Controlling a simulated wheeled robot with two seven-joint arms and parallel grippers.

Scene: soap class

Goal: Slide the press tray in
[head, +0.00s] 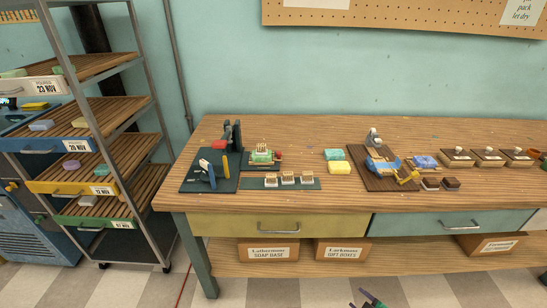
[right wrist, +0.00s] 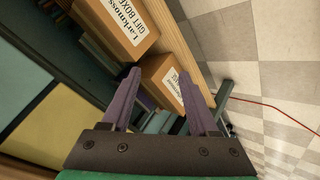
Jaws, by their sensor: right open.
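A dark press (head: 232,137) stands upright on a dark base at the left end of the workbench. To its right, what looks like the press tray carries a green soap block (head: 262,157) with a pale piece on top. The tray seems to stick out on the press's right side; its exact edges are too small to tell. My right gripper (head: 366,299) shows at the bottom edge of the head view, low in front of the bench and far from the tray. In the right wrist view its two purple fingers (right wrist: 160,74) are apart with nothing between them. My left gripper is not in view.
The workbench (head: 300,203) also holds a row of stamps (head: 287,180), yellow soap (head: 340,167) and a tape dispenser board (head: 360,170). Cardboard boxes (head: 343,250) sit on the lower shelf. A drying rack (head: 150,100) stands at left. The floor in front is clear.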

